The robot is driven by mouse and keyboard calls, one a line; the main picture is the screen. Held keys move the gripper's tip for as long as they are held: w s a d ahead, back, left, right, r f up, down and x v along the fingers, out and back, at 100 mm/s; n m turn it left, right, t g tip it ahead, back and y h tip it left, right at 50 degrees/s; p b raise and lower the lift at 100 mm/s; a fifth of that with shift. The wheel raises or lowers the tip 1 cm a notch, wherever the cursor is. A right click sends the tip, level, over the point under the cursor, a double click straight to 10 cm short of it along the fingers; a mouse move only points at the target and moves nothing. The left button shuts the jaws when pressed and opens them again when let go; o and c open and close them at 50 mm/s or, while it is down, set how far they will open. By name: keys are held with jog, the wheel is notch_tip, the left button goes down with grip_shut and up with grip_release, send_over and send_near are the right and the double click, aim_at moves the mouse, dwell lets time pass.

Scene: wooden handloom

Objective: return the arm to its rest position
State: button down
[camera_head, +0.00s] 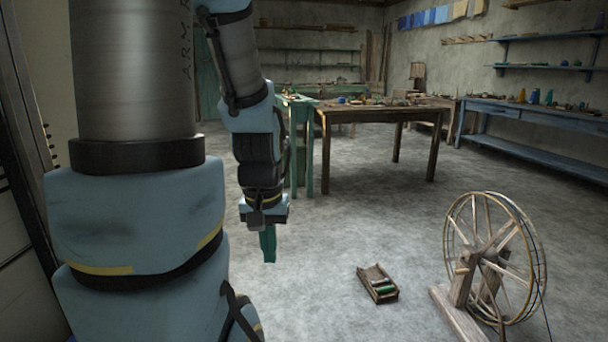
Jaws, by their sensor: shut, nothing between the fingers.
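My gripper (268,245) hangs pointing down at the end of my blue and grey arm, left of the picture's middle. Its green fingers are together, with nothing between them. It is in the air over the grey floor, apart from everything around it. My upper arm fills the left side and hides what is behind it.
A wooden table (372,113) with small items stands behind, beside a green bench (302,150). A small wooden box (370,272) with green spools lies on the floor. A spinning wheel (492,258) stands at right. A blue bench (545,116) lines the right wall. Open floor lies between.

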notch_tip(320, 180, up, 17)
jog(key=p, duration=1.4)
jog(key=shift+f, duration=0.15)
